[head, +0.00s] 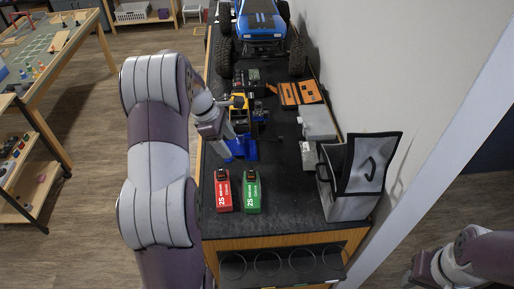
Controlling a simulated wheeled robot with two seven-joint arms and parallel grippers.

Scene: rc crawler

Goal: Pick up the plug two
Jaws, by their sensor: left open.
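My left arm reaches in from the left over the black-topped bench. Its gripper (243,103) is open, above the area around a yellow and blue device (241,128), and it partly hides that device. A red battery-like pack (223,191) and a green one (251,191) lie side by side near the bench front, each with a small dark and orange end at the back. I cannot tell which small part is plug two. Part of my right arm shows at the bottom right, but its gripper fingers are out of view.
A blue crawler truck (262,22) stands at the bench's far end. An orange tool case (301,93), a grey box (317,123) and an open grey bag (350,197) line the right side by the wall. The bench top (287,216) is bare at the front.

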